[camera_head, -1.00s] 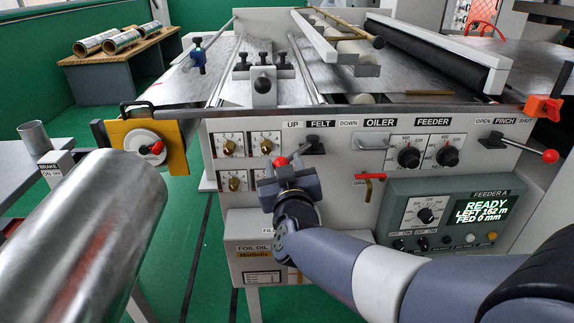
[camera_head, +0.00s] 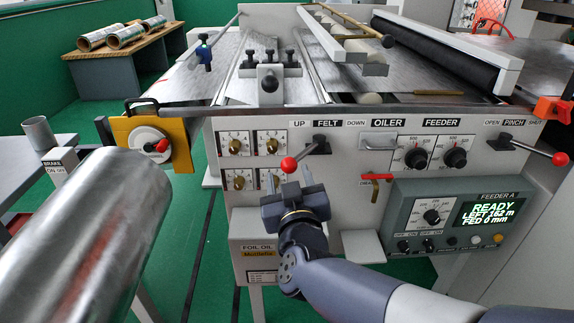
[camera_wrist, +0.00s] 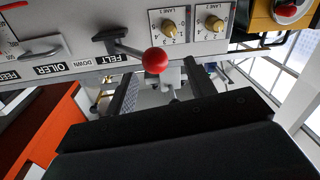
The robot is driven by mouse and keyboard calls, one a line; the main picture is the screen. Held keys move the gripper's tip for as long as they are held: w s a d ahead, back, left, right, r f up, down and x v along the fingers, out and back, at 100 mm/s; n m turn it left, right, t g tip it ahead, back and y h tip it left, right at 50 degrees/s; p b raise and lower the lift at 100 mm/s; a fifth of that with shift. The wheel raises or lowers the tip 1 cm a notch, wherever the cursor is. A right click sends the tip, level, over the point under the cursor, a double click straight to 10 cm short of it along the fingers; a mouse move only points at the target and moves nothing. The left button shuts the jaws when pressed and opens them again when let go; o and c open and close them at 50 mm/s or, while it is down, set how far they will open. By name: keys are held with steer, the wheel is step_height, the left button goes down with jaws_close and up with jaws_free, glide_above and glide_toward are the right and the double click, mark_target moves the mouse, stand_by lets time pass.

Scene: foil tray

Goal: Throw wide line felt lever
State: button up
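The felt lever has a red ball knob (camera_head: 289,165) on a short rod from a dark pivot (camera_head: 320,144), below the FELT label between UP and DOWN. The rod slants down-left, toward the UP side. My gripper (camera_head: 291,186) is open and empty just below the ball, fingers pointing up toward the panel. In the wrist view the red ball (camera_wrist: 155,60) shows just beyond the gap between the fingertips (camera_wrist: 163,88), with no visible contact. The pivot and FELT label are in clear sight there.
Lane knobs (camera_head: 236,146) sit left of the lever. A red drain handle (camera_head: 376,177) and the feeder box (camera_head: 455,215) are to the right. The foil oil box (camera_head: 258,248) is below. A large metal roll (camera_head: 85,235) fills the lower left.

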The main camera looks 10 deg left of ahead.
mark_target(289, 170)
steer(key=v, duration=0.5)
steer(key=shift+s+d+p, duration=0.25)
steer(key=shift+p, duration=0.05)
steer(key=b+x, duration=0.1)
steer(key=x, duration=0.8)
steer(key=shift+w+a, duration=0.1)
steer(key=shift+w, duration=0.2)
